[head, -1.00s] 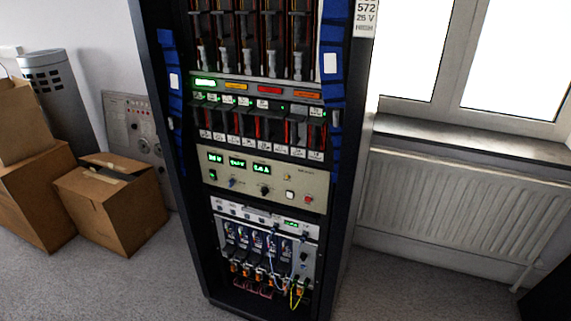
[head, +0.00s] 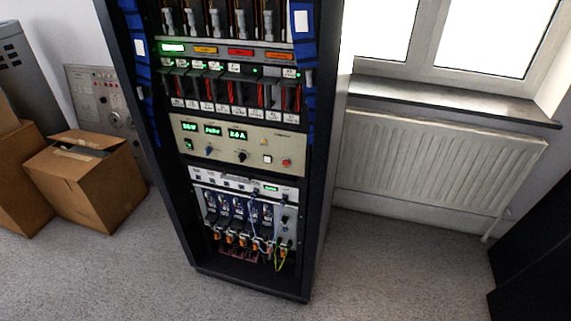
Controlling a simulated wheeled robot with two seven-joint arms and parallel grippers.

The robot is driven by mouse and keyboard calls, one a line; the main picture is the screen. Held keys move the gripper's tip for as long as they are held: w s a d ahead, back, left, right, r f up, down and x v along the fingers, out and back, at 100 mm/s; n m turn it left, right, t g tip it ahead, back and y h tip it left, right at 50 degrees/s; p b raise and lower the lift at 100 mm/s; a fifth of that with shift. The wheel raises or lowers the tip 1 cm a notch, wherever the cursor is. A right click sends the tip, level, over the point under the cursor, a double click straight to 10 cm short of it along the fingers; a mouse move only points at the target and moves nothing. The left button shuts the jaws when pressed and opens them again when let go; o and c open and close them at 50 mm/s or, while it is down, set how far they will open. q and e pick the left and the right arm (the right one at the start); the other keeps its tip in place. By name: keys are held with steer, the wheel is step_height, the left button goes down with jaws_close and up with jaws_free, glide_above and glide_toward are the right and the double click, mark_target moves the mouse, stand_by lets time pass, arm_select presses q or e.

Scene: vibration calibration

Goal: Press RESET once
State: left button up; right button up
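A tall dark equipment rack (head: 322,150) stands in the middle of the head view. A beige panel (head: 222,152) is mounted in it at mid height, with green displays, knobs, a white square button (head: 267,158) and a red button (head: 286,163) at its right end. The lettering is too small to read, so I cannot tell which button is RESET. Neither of my grippers is in view.
Cardboard boxes (head: 88,180) stand on the floor at the left, near a grey panel (head: 108,100). A white radiator (head: 435,165) is under the window at the right. Grey carpet (head: 380,275) in front of the rack is clear.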

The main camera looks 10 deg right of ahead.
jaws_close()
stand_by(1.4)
